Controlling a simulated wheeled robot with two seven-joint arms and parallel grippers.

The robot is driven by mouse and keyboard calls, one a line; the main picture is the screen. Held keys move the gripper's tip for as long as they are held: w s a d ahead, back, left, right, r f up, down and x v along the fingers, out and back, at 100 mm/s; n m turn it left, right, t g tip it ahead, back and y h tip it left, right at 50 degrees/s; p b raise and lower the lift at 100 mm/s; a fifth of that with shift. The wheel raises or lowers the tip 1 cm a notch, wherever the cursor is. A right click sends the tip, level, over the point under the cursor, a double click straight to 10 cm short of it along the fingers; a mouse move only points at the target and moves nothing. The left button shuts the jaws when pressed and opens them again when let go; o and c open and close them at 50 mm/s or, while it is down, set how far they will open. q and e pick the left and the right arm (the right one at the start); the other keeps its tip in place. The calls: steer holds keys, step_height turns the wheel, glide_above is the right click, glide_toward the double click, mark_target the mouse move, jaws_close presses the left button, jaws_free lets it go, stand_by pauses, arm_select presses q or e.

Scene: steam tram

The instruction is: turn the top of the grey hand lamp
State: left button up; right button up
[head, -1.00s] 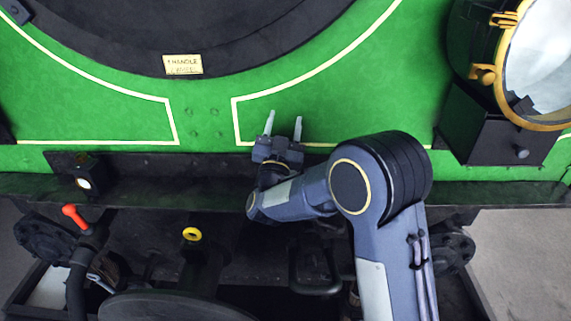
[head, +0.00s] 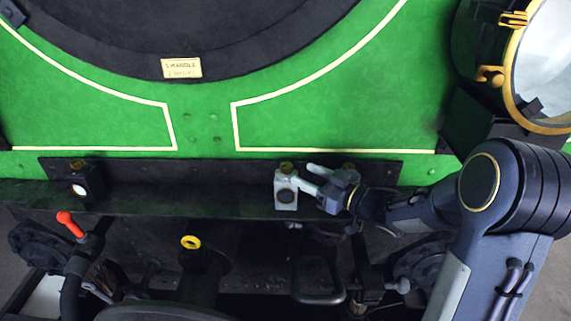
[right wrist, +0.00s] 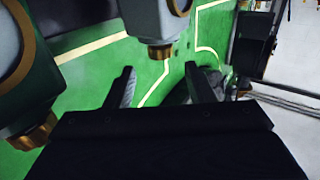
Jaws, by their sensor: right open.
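The grey hand lamp (head: 285,197) stands upright on the dark ledge in front of the green panel, with a round dark lens and a brass top (head: 286,169). In the right wrist view the lamp (right wrist: 152,16) shows upside down, its brass top (right wrist: 160,51) just beyond the gap between my fingertips. My right gripper (head: 304,175) comes in from the right and is open, with nothing between its fingers. It also shows in the right wrist view (right wrist: 159,72). My left gripper is not in view.
A dark lamp (head: 88,182) stands at the ledge's left end. A big brass-rimmed headlamp (head: 540,65) is at upper right.

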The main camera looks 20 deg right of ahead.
mark_target(288, 169)
steer(key=x, duration=0.7)
steer(key=shift+a+p, duration=0.1)
steer(key=shift+p, duration=0.3)
steer(key=c, duration=1)
steer(key=shift+o, duration=0.2)
steer(key=m+t+h+b, duration=0.1)
steer(key=h+b, duration=0.1)
steer(key=m+t+h+b, duration=0.1)
steer(key=b, duration=0.2)
steer(key=m+h+b, duration=0.2)
steer(key=shift+a+f+t+h+b, duration=0.1)
steer(key=shift+f+t+h+b, duration=0.2)
steer(key=shift+t+b, duration=0.1)
steer(key=shift+r+m+h+b, duration=0.15)
steer(key=shift+m+h+b, duration=0.2)
steer(key=shift+h, duration=0.25)
steer(key=shift+r+m+t+h, duration=0.15)
steer(key=shift+m+t+h, duration=0.15)
steer(key=shift+m+h, duration=0.5)
steer(key=shift+m+h+p, duration=0.7)
steer(key=shift+m+h, duration=0.05)
steer(key=shift+h, duration=0.75)
